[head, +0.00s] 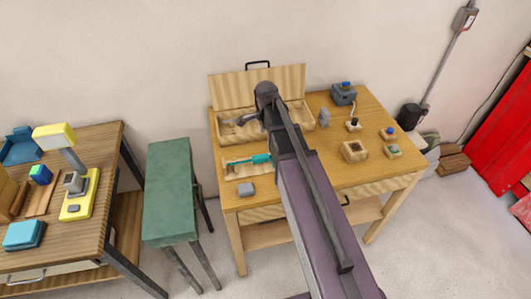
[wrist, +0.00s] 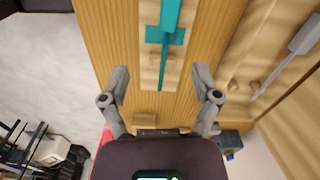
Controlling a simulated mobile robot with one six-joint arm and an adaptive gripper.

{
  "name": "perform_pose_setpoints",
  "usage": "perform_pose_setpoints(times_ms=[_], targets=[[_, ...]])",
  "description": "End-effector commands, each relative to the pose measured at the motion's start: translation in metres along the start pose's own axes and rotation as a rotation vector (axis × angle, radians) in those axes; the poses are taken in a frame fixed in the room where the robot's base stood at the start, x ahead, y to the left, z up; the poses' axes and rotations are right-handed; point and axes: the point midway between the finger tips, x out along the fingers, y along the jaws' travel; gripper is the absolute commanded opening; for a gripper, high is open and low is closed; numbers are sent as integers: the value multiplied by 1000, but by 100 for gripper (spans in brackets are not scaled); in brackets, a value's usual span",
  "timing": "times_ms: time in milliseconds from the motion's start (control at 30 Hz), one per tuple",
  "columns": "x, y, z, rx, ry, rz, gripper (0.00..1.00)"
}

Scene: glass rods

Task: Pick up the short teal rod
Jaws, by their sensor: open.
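The teal rod (wrist: 172,14) lies on a pale wooden board (wrist: 150,70) in the wrist view. In the head view the teal piece (head: 261,158) lies on the same board (head: 245,170), at the table's left front. My gripper (wrist: 160,74) is open and empty in the wrist view, its two fingers spread on either side of the board. The teal rod is beyond the fingertips, apart from them. In the head view my arm hides part of the table, and the fingertips are hard to make out.
An open wooden box (head: 290,77) stands behind the board; a grey tool (wrist: 306,36) lies in it. Several small devices stand at the table's right. A green stool (head: 168,190) stands to the left.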

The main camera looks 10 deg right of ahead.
Motion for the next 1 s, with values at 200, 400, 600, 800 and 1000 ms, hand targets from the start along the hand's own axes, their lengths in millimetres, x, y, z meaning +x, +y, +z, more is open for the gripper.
perform_pose_setpoints(times_ms=[200, 400, 600, 800, 1000], targets=[[-11, -13, -3, 126, 0, 0, 80], [-11, -14, -2, 143, 0, 0, 80], [-10, -14, -2, 141, 0, 0, 80], [-4, -14, -2, 140, 0, 0, 80], [10, -14, -2, 139, 0, 0, 80]])
